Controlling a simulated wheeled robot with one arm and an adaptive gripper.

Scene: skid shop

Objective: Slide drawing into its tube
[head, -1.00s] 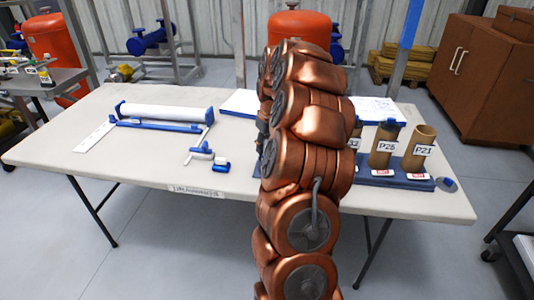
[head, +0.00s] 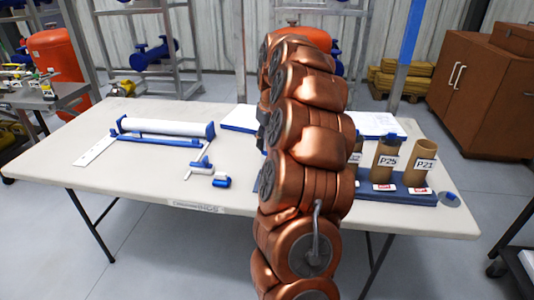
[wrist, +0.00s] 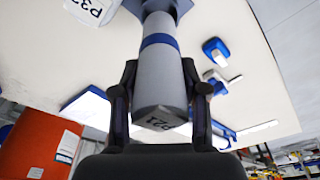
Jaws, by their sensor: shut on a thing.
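My gripper (wrist: 160,72) is shut on a rolled drawing (wrist: 160,98), a pale grey roll with a blue band and a P21 tag on its near end. The roll's far end meets a blue part at the top of the wrist view; whether it is inside anything cannot be told. In the head view my arm hides the gripper and drawing. The brown P21 tube (head: 419,174) stands open at the right end of a blue rack (head: 424,197). The P25 tube (head: 384,166) stands beside it. A third tube (head: 355,157) is partly hidden by my arm.
A white roll on a blue stand (head: 168,126) lies on the left of the white table (head: 110,165). Small blue and white parts (head: 207,172) lie near the middle. White sheets (head: 375,122) lie behind the tubes. The table's front left is clear.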

